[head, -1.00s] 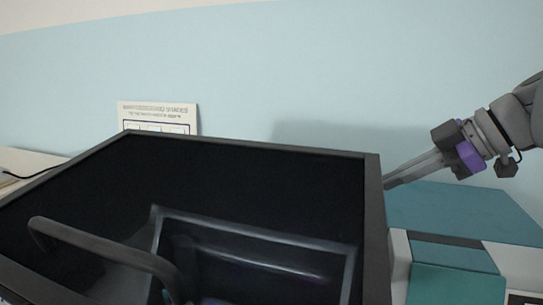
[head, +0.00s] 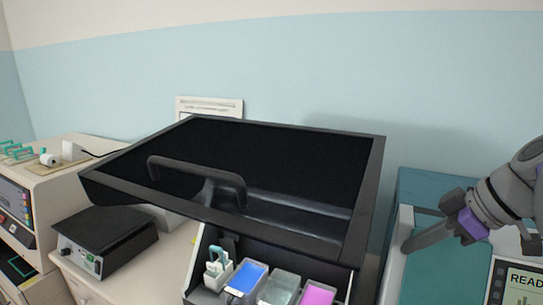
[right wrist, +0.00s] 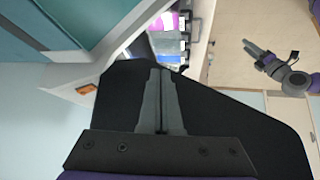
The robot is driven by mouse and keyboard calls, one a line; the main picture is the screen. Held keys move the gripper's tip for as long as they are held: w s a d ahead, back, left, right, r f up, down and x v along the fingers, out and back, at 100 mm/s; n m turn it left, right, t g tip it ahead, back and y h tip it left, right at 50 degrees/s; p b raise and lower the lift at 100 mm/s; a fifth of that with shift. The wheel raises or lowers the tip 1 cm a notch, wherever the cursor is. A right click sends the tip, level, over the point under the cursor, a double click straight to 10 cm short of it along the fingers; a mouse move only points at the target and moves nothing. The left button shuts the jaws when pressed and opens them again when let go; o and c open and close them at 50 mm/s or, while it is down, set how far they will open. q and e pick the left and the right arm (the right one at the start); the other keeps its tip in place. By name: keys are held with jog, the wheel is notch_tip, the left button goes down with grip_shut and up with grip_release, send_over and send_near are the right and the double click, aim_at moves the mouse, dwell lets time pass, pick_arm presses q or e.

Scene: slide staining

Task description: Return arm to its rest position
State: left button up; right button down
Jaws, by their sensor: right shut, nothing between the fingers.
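My right gripper (head: 408,248) is at the right in the head view, in front of a teal machine (head: 440,190) and right of the black open lid (head: 372,190). Its fingers are together and empty, and they also show shut in the right wrist view (right wrist: 161,80). A second gripper, my left one (right wrist: 250,47), shows small at the upper right of the right wrist view. Whether its fingers are apart is too small to tell. The left gripper is not in the head view.
Under the raised lid stand tubs with blue (head: 246,280), clear and pink (head: 318,294) contents and a white-teal slide holder (head: 217,268). A black hot plate (head: 105,238) sits at left. A display (head: 520,286) is at the lower right, close to my right arm.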

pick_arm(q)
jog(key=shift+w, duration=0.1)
pick_arm(e)
jog(key=s+a+f+m+h, duration=0.1)
jog(key=s+a+f+m, duration=0.1)
jog(key=f, duration=0.9)
jog(key=s+a+f+m+h, duration=0.2)
jog(key=s+f+m, duration=0.2)
jog(key=f, duration=0.8)
jog(key=s+a+f+m+t+h, duration=0.1)
jog(key=s+a+f+m+h, duration=0.1)
jog(key=f, duration=0.9)
jog(key=shift+s+a+f+m, duration=0.4)
jog(key=shift+s+a+m, duration=0.1)
jog(key=shift+s+m, duration=0.65)
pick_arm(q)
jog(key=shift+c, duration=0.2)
pick_arm(e)
jog(key=shift+w, duration=0.1)
